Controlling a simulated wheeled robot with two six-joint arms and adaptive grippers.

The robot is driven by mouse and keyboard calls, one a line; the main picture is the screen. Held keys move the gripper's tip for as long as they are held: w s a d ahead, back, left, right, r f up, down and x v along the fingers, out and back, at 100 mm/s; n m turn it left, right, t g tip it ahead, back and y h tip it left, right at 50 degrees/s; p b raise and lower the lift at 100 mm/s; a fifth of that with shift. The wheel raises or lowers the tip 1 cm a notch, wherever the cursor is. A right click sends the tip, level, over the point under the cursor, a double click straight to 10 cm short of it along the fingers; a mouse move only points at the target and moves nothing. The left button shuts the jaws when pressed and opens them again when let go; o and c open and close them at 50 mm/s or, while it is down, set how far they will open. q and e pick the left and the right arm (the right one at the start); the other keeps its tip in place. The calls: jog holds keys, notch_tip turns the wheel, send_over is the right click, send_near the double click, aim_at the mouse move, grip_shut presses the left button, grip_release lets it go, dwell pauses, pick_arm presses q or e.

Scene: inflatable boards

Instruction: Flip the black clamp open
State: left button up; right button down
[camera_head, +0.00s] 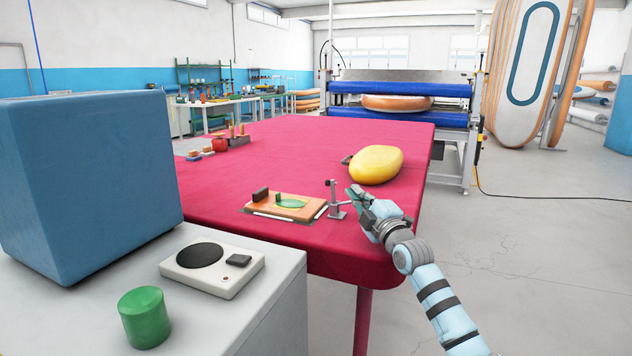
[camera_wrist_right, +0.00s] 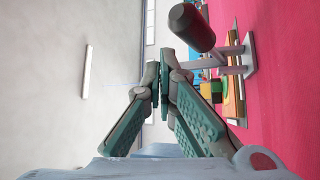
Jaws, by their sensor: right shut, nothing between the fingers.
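The clamp (camera_head: 336,209) stands on the red table beside the right end of an orange board (camera_head: 312,210). It is a small metal clamp with an upright part. In the right wrist view its dark, rounded handle (camera_wrist_right: 192,28) sticks out from a grey metal arm (camera_wrist_right: 228,52). My right gripper (camera_head: 354,193) is just right of the clamp in the head view, its green fingers shut and empty. In the wrist view its fingertips (camera_wrist_right: 163,62) are below the handle in the picture, apparently not touching it. My left gripper is not in view.
A yellow rounded object (camera_head: 376,165) lies behind my right gripper. A grey cabinet with a blue box (camera_head: 85,180) stands at front left. The table's middle (camera_head: 290,155) is clear.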

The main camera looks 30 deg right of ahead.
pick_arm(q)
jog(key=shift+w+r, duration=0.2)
pick_arm(e)
jog(key=shift+s+d+f, duration=0.15)
jog(key=shift+s+f, duration=0.05)
jog(key=shift+f, duration=0.1)
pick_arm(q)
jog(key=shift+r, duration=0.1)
pick_arm(e)
jog(key=shift+r, duration=0.1)
notch_tip(320, 180, up, 10)
dwell(0.5)
dwell(0.4)
